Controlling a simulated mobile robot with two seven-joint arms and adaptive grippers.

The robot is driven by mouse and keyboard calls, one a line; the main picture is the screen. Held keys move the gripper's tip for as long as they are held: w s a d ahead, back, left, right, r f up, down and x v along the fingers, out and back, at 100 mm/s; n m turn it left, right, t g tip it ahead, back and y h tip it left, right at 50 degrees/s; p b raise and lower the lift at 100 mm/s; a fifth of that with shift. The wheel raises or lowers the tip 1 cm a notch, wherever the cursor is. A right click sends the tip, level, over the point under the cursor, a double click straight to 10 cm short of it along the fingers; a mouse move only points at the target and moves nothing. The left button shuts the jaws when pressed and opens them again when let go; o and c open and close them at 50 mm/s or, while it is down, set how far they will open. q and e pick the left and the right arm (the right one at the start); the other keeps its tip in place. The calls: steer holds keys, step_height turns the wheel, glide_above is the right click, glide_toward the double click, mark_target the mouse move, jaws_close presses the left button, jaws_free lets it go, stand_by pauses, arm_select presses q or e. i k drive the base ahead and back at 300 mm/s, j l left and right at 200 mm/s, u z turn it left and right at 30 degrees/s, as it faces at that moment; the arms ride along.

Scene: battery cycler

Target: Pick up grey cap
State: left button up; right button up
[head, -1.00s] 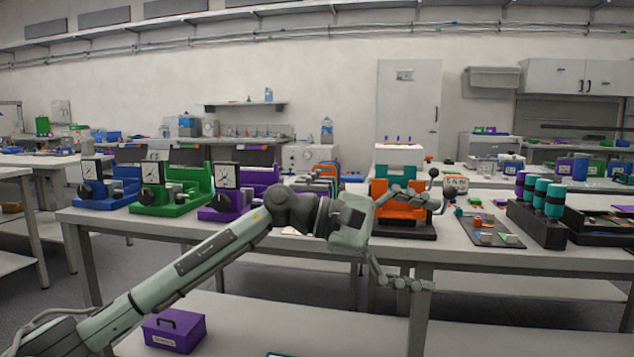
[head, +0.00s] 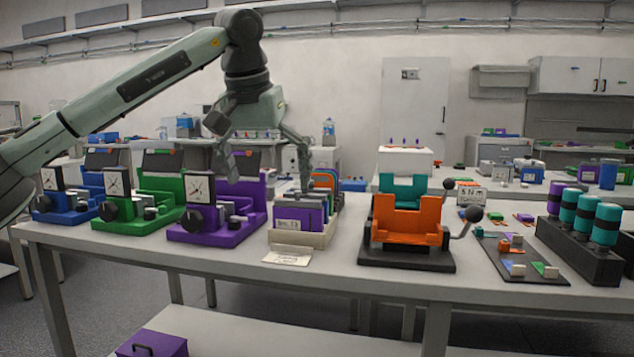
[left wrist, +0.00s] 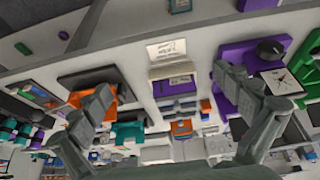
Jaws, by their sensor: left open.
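I cannot make out a thing that is clearly the grey cap. Small pale blocks sit on the dark mat (head: 497,262) at the right of the bench in the head view, but their kind is too small to tell. My left gripper (head: 266,180) hangs fingers down above the bench, over the purple gauge device (head: 203,228) and the file box (head: 308,238). It is open, with nothing between its fingers. In the left wrist view the gripper (left wrist: 165,97) is spread wide, and the file box (left wrist: 162,72) shows between and beyond the fingers. My right gripper is out of view.
Green (head: 147,215) and blue (head: 68,207) gauge devices stand at the left. An orange and teal fixture (head: 408,258) with black-knobbed levers stands right of the file box. A dark rack (head: 590,255) of teal and purple cylinders stands at the far right. The front bench edge is clear.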

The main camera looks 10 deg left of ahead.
mark_target(328, 192)
steer(key=i, duration=0.9)
